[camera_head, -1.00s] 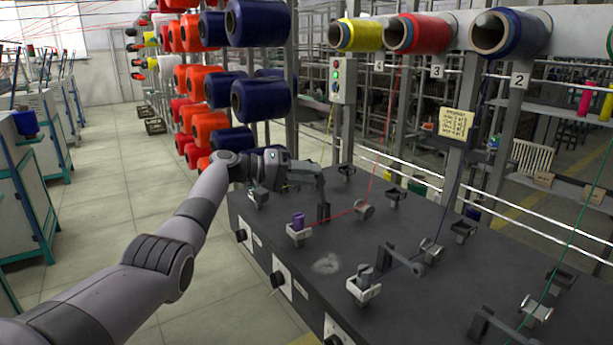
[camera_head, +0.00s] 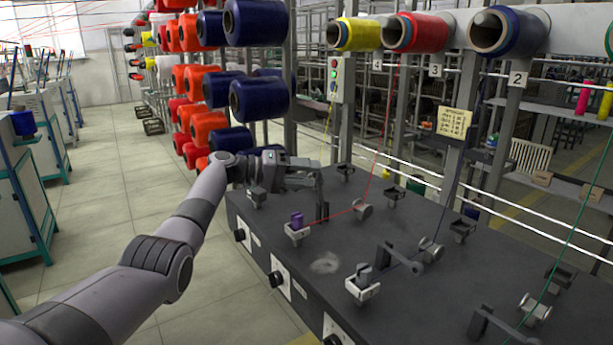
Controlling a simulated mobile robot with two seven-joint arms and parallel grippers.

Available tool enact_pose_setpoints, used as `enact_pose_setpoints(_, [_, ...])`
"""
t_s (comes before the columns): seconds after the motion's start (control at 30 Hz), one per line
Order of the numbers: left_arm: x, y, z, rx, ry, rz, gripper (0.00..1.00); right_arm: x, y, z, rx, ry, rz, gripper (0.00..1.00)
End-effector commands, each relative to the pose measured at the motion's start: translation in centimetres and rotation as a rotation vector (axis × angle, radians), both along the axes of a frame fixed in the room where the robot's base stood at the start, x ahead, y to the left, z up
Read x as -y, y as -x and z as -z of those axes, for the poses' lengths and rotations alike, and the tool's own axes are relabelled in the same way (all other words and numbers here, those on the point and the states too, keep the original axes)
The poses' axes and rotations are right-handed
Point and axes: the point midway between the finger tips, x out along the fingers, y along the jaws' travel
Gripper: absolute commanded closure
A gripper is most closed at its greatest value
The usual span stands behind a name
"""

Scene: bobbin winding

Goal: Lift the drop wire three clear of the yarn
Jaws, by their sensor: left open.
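The red yarn (camera_head: 340,213) runs from the red cone (camera_head: 417,32) above the number 3 plate down to a small guide roller (camera_head: 362,209), then left to a purple bobbin (camera_head: 297,219) in a grey holder. The dark upright piece that I take for drop wire three (camera_head: 321,196) stands beside the yarn line. I cannot tell whether it touches the yarn. My right gripper is not in view.
Drop wire two (camera_head: 403,260) and an empty-looking bobbin holder (camera_head: 362,287) sit nearer on the dark machine top (camera_head: 325,265). Yellow (camera_head: 355,34) and dark blue (camera_head: 512,32) cones hang along the rail. Racks of orange and blue cones stand behind my arm.

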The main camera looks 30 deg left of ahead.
Motion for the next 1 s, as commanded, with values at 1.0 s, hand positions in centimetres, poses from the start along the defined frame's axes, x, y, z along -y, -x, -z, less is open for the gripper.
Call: enact_pose_setpoints(1.0, [-4.5,5.0,-1.0,-0.004,0.001,0.003,0.48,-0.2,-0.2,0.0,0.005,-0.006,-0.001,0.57])
